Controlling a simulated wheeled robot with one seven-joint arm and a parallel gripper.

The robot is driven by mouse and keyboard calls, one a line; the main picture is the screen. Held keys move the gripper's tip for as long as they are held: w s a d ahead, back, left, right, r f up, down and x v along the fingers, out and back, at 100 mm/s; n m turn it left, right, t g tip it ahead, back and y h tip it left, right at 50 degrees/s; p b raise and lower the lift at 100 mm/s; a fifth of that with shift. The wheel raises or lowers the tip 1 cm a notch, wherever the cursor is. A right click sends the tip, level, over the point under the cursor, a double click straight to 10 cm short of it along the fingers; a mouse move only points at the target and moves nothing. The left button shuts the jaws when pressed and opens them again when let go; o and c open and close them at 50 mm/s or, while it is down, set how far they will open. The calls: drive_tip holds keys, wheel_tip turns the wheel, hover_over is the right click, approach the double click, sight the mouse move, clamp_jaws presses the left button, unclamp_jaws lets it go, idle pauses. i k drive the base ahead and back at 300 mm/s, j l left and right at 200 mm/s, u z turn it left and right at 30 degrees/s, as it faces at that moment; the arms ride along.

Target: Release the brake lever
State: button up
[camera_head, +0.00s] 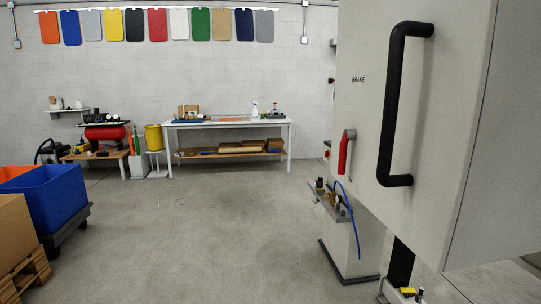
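The brake lever (345,153) has a red grip and a pale metal mount. It sits on the left edge of a light grey cabinet (440,215) on the right side of the head view, below the printed word BRAKE (359,79). The red grip slopes slightly, with its lower end hanging down and a little to the left. No gripper touches it. My gripper is not in view.
A large black handle (391,110) stands out from the cabinet, right of the lever. Below are a small shelf with fittings (330,205) and a blue hose (354,220). A blue bin (50,200) and workbench (228,124) stand left and back. The middle floor is clear.

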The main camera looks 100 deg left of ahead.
sight(348, 134)
drive_tip(key=u, duration=3.25)
drive_tip(key=i+j, duration=0.15)
drive_tip(key=j, duration=0.2)
drive_tip(key=i+j+z, duration=0.1)
drive_tip(key=j, duration=0.2)
drive_tip(key=i+j, duration=0.2)
drive_tip(key=j, duration=0.15)
drive_tip(key=i+j, duration=0.1)
drive_tip(key=j, duration=0.25)
drive_tip(key=z, duration=0.05)
